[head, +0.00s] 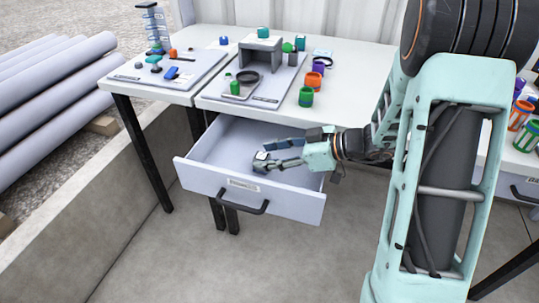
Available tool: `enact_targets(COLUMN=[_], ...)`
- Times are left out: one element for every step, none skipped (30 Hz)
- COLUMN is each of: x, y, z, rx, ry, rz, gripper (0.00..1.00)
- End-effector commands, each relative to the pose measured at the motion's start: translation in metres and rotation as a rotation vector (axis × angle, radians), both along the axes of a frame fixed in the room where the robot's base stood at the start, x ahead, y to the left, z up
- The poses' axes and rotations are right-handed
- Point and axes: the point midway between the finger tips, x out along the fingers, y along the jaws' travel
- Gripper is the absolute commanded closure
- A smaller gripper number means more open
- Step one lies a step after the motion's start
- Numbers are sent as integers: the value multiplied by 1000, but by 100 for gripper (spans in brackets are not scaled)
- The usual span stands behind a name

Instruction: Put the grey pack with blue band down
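My gripper (264,152) reaches from the right over the open drawer (258,188), low inside its outline. One bluish-grey finger-like part lies along the top and a darker one below it, with a gap between. A small pale and dark shape shows at the fingertips. I cannot tell whether it is part of the fingers or something held. I cannot clearly make out the grey pack with blue band. The bare parts of the drawer floor in view look empty.
The drawer hangs under a white table (350,77) and has a dark handle (243,205). Above it a grey tray (262,98) carries a grey arch-like block (262,48). Several coloured cups and small parts stand on the table. Grey pipes (50,85) lie behind a low wall at left.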

Motion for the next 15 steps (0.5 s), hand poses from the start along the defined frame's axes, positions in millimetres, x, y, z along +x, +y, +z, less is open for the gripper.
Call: enact_targets(x=[0, 0, 0, 0, 0, 0, 0, 0, 0, -1, -3, -6, -8, -10, -13], y=[0, 0, 0, 0, 0, 0, 0, 0, 0, -6, -12, -19, -25, -30, -38], z=[0, 0, 0, 0, 1, 2, 3, 4, 6, 7, 10, 14, 17, 20, 24], rx=[0, 0, 0, 0, 0, 0, 0, 0, 0, 0, 0, 0, -1, 0, 0], ry=[0, 0, 0, 0, 1, 1, 1, 1, 2, 0, -2, -2, -2, -1, -2], rz=[0, 0, 0, 0, 0, 0, 0, 0, 0, -4, -5, -4, -6, -5, -6], gripper=[54, 54, 54, 54, 54, 54, 54, 54, 54, 54, 54, 54, 54, 54, 54])
